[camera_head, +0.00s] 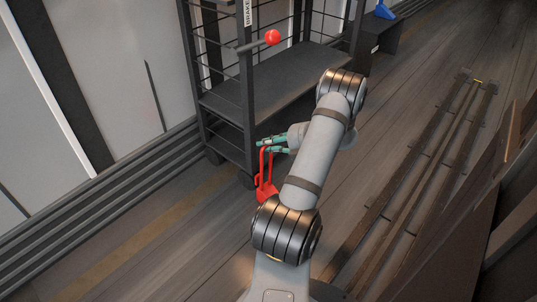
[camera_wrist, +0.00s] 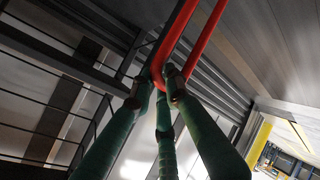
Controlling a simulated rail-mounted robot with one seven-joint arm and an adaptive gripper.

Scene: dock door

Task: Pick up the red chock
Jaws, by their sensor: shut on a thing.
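The red chock (camera_head: 266,189) has a tall looped handle and shows in the head view beside the dark shelf cart, partly behind my arm. My gripper (camera_head: 268,146) has green fingers and is shut on the top of that handle. In the wrist view, the red handle (camera_wrist: 187,42) runs between the green fingertips of my gripper (camera_wrist: 164,82), which close around its bend. The chock hangs below the fingers with its handle roughly upright. I cannot tell whether its base touches the floor.
A dark shelf cart (camera_head: 268,82) stands just behind my gripper, with a red-knobbed lever (camera_head: 272,37) on its post. A low dark bench (camera_head: 377,34) with a blue object (camera_head: 384,9) is beyond. Floor rails (camera_head: 425,165) lie at right. Planked floor is open at lower left.

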